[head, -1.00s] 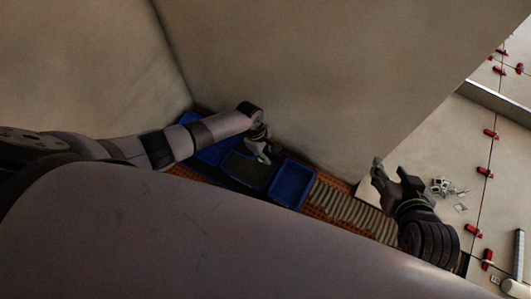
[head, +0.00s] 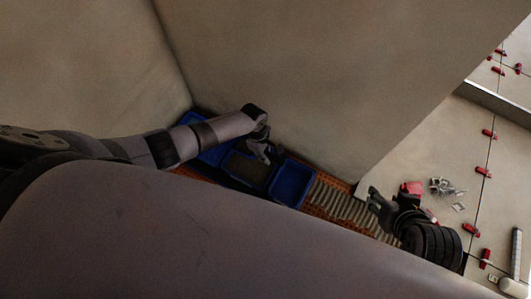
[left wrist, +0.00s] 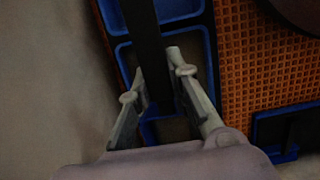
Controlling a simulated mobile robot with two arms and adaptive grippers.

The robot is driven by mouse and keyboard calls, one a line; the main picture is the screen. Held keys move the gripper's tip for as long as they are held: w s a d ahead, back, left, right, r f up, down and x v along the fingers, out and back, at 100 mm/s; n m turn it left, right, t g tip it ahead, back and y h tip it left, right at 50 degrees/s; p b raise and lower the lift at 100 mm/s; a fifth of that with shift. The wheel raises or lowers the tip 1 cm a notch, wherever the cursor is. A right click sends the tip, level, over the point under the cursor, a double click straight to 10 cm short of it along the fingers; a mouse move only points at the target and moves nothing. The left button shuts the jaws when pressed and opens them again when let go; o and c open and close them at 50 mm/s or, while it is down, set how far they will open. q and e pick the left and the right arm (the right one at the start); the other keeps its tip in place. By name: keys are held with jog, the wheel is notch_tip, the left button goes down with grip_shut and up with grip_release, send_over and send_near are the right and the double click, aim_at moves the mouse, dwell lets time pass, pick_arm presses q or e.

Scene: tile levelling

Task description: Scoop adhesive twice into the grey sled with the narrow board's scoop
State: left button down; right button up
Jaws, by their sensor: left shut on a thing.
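My left gripper (head: 264,155) reaches down over the blue-rimmed trays by the wall. In the left wrist view its fingers (left wrist: 163,90) are shut on a long dark bar (left wrist: 146,45), which looks like the narrow board; its scoop end is not clearly visible. Below the gripper is the middle tray, with a brownish-grey surface (head: 246,166) that may be adhesive. A blue tray (head: 293,183) stands to its right and another (head: 210,150) to its left. I cannot pick out the grey sled for certain. My right gripper (head: 388,203) is open over the ridged strip's right end.
Orange waffle matting (left wrist: 245,60) surrounds the trays. Ridged grey adhesive lines (head: 341,205) run right of them. Pale tiles with red clips (head: 488,133), small metal pieces (head: 447,187) and a white mallet (head: 516,255) lie at right. Walls stand close behind the trays.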

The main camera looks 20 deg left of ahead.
pick_arm(q)
jog(key=shift+r+y+p, duration=0.25)
jog(key=shift+y+p, duration=0.35)
jog(key=shift+p, duration=0.2)
pick_arm(e)
jog(key=shift+s+d+f+g+h, duration=0.1)
jog(key=shift+s+d+g, duration=0.3)
jog(key=shift+s, duration=0.5)
jog(key=shift+s+d+f+g+h, duration=0.15)
jog(key=shift+s+g, duration=0.4)
jog(key=shift+s, duration=0.4)
jog(key=shift+s+d+f+g+h, duration=0.1)
jog(key=shift+s+d+g, duration=0.3)
jog(key=shift+s, duration=0.5)
jog(key=shift+a, duration=0.1)
